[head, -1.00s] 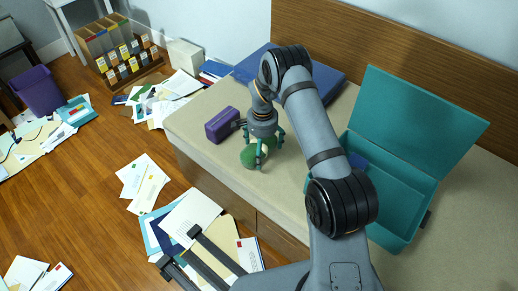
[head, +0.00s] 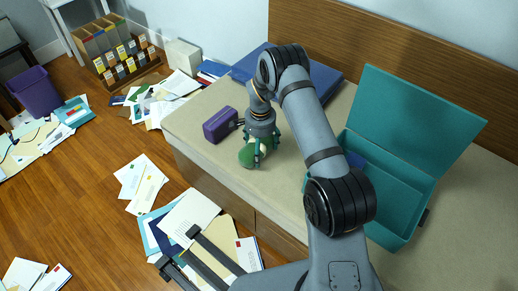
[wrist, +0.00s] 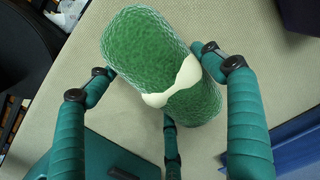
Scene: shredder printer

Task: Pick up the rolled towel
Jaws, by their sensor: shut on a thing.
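The rolled towel (wrist: 142,45) is green with a pale band around its middle. In the head view the towel (head: 247,157) lies on the beige bench top, partly hidden by my gripper. My gripper (head: 260,150) is over it from above, with its teal fingers closed around it. In the wrist view the fingers of my gripper (wrist: 165,88) press on the towel's sides, and a third finger shows below it. I cannot tell whether the towel is clear of the bench surface.
A purple box (head: 220,124) stands close to the left of my gripper. An open teal case (head: 395,190) lies to the right, lid raised. A blue flat item (head: 325,83) lies behind. Papers (head: 190,218) cover the floor in front of the bench (head: 285,185).

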